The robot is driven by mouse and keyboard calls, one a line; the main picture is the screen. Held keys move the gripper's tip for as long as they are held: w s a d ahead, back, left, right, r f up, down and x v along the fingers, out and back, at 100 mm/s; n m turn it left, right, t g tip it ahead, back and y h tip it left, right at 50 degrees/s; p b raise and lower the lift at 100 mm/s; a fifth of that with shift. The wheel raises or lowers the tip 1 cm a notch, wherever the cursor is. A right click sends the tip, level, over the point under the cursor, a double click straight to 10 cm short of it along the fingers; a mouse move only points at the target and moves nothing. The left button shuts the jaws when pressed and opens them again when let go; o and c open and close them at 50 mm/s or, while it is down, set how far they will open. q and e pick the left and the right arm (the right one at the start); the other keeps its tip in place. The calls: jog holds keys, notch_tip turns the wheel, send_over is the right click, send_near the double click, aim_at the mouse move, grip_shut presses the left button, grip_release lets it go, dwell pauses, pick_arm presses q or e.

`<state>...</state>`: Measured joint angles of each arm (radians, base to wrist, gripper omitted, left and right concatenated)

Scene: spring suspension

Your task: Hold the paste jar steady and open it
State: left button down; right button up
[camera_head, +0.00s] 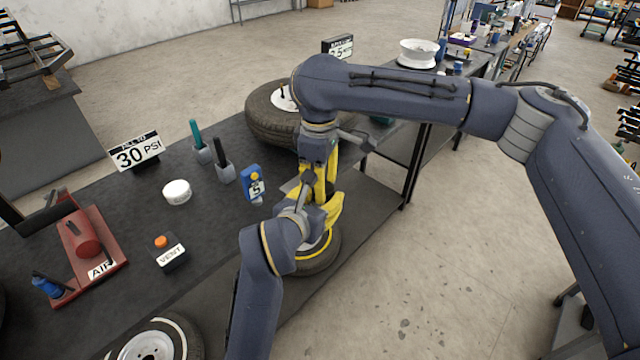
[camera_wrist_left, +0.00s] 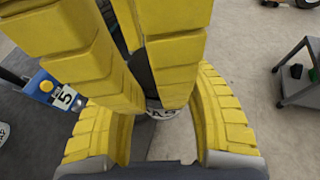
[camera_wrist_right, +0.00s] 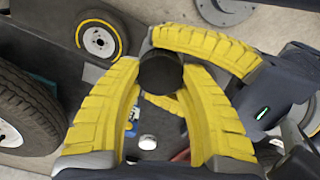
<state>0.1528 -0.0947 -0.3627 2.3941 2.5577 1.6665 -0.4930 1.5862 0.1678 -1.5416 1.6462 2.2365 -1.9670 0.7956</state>
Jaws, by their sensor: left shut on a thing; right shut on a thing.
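The paste jar is held between my two grippers above the table's right edge. In the left wrist view a small part of its white, black-lettered wall (camera_wrist_left: 160,113) shows between yellow fingers. Its round black lid (camera_wrist_right: 160,72) shows in the right wrist view between the right fingers. My left gripper (camera_head: 318,210) comes from below and is shut on the jar. My right gripper (camera_head: 325,178) comes down from above and is shut on the lid. In the head view the fingers hide the jar. I cannot tell whether the lid is loose.
On the dark table (camera_head: 110,200) stand a white tub (camera_head: 177,192), a blue gauge (camera_head: 252,185), a VENT box (camera_head: 170,253), a red AIR unit (camera_head: 90,245) and a 30 PSI sign (camera_head: 137,151). A tyre (camera_head: 270,115) lies behind the arms. Open floor is at the right.

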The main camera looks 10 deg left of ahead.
jog(key=o, duration=1.2)
jog(key=shift+w, duration=0.1)
jog(key=shift+o, duration=0.2)
jog(key=shift+r, duration=2.3)
jog(key=shift+d+r, duration=0.2)
jog(key=shift+r, duration=1.25)
jog(key=shift+f, duration=3.9)
jog(key=shift+c, duration=0.5)
jog(key=c, duration=1.3)
jog(key=o, duration=1.3)
